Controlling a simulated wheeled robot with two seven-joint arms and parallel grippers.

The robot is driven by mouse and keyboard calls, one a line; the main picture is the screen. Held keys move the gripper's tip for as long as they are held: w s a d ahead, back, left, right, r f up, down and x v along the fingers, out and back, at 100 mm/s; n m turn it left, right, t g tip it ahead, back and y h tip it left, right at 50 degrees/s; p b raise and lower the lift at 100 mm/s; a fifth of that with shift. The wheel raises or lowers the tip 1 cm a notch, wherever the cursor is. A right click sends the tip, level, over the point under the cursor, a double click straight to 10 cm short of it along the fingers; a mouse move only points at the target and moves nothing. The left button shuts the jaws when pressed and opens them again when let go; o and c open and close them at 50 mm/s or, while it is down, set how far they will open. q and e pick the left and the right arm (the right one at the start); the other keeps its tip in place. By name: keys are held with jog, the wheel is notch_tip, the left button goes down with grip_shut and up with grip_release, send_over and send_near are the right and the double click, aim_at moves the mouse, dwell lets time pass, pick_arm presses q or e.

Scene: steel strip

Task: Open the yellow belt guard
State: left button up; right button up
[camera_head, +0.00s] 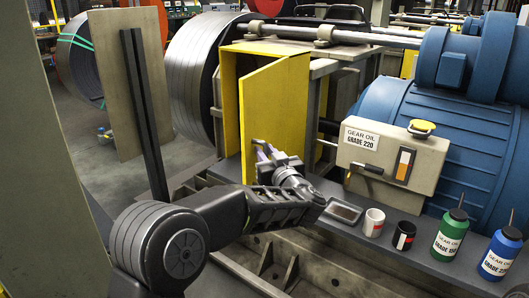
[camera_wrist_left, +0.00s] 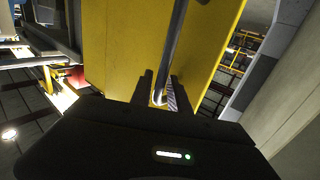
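The yellow belt guard (camera_head: 229,105) stands at the centre of the head view. Its door panel (camera_head: 281,100) is ajar, with its left edge swung out toward me and a gap at the left. The door fills the middle of the left wrist view (camera_wrist_left: 120,45). A grey bar handle (camera_wrist_left: 173,45) stands on the door. My left gripper (camera_head: 262,152) is at the handle, low on the door; its fingers (camera_wrist_left: 162,88) lie on both sides of the bar and look shut on it. The right gripper is not in view.
A beige gear-oil box (camera_head: 380,165) and a blue motor (camera_head: 440,130) stand right of the guard. A tray (camera_head: 343,212), two mugs (camera_head: 374,222) and oil bottles (camera_head: 450,235) line the ledge at the front right. A steel coil (camera_head: 190,80) is behind left.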

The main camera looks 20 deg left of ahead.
pick_arm(q)
jog(key=v, duration=0.7)
jog(key=shift+s+d, duration=0.25)
jog(key=shift+s, duration=0.1)
